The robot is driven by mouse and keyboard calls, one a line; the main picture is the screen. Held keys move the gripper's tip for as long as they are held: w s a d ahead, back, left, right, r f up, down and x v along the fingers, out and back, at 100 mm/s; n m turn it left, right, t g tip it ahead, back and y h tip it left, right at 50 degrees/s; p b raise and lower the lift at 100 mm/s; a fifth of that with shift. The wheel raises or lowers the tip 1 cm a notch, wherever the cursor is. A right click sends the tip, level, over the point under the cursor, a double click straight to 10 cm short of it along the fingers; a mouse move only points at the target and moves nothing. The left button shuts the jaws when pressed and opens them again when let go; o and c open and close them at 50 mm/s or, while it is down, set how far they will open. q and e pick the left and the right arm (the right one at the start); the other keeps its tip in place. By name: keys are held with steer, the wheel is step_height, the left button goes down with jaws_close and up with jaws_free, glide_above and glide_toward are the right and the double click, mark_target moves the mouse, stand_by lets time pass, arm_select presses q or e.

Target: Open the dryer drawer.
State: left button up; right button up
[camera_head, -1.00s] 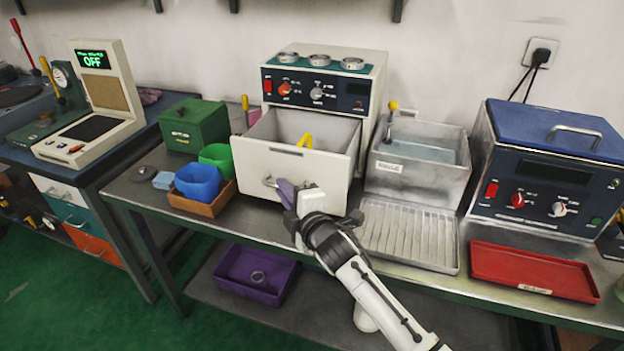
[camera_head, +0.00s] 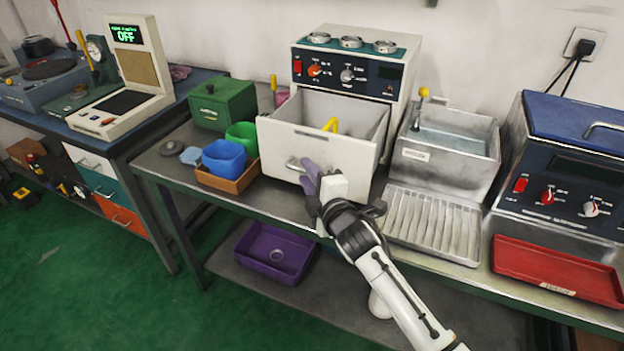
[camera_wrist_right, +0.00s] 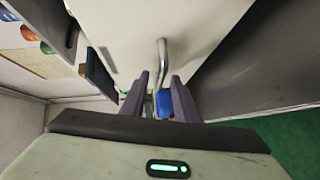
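The dryer (camera_head: 400,88) stands at the back of the bench with three metal rings on its top. Its white drawer (camera_head: 270,140) is pulled out, and the hollow inside shows. A yellow piece (camera_head: 331,125) shows at the drawer. The metal drawer handle (camera_head: 293,163) is on the drawer front. My right gripper (camera_head: 308,172) is at the handle. In the right wrist view its fingers (camera_wrist_right: 162,80) are apart, with the handle (camera_wrist_right: 162,50) in line with the gap; contact cannot be told. My left gripper is not in view.
Blue and green cups (camera_head: 223,157) in a brown tray stand left of the drawer. A metal basin (camera_head: 450,170) and ribbed tray (camera_head: 435,225) stand to its right. A red tray (camera_head: 555,270) lies farther right. A purple bin (camera_head: 275,252) is on the lower shelf.

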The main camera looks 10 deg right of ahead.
steer(key=v, duration=1)
steer(key=shift+s, duration=0.1)
steer(key=s+d+f+m+g, duration=0.2)
steer(key=s+f+m, duration=0.6)
steer(key=s+f, duration=0.4)
steer(key=s+d+f+m+g, duration=0.2)
steer(key=s+f+m+g, duration=0.3)
steer(key=s+f, duration=0.8)
steer(key=s+m, duration=0.3)
steer(key=s, duration=0.1)
steer(key=shift+d+f+m+h, duration=0.2)
steer(key=shift+d+m+h, duration=0.1)
steer(key=shift+m, duration=0.1)
steer(key=shift+w, duration=0.1)
